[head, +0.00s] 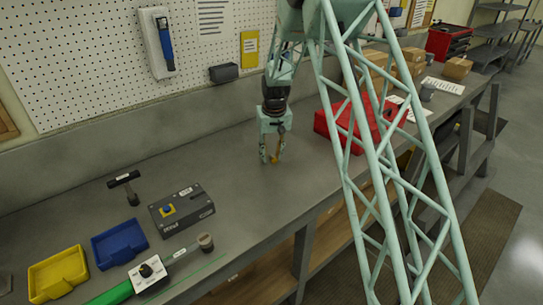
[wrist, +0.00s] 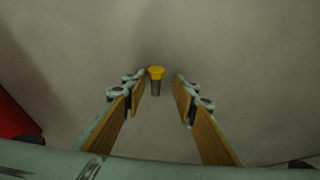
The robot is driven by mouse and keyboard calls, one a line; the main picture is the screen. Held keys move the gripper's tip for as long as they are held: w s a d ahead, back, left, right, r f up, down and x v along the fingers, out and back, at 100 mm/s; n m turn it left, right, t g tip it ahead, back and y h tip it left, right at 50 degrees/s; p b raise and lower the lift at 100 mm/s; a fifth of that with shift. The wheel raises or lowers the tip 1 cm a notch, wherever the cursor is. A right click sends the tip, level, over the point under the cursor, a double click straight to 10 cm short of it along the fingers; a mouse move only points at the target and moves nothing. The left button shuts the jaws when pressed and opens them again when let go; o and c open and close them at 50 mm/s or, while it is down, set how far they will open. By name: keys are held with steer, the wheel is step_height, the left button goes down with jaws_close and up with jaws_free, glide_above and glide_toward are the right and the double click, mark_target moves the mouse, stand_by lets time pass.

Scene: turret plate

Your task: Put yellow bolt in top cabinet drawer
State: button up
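The yellow bolt (wrist: 156,73) stands upright on the grey bench in the wrist view, with a yellow head and a dark shank. It lies between and slightly beyond the tips of my gripper (wrist: 160,86), whose fingers are spread apart. I see no finger touching it. In the head view my gripper (head: 272,153) points down close above the bench, with a small yellow spot between its tips. A red cabinet (head: 450,42) stands at the far back right; its drawers are too small to tell apart.
A red box-like thing (head: 325,125) is right of my gripper, partly hidden by my arm. A yellow tray (head: 58,273), a blue tray (head: 120,243), a dark box (head: 182,210) and a hammer (head: 124,179) are on the left.

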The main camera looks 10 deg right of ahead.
mark_target(273, 160)
steer(key=shift+r, duration=0.15)
step_height(273, 160, up, 12)
steer(key=s, duration=0.2)
stand_by(0.5)
stand_by(0.8)
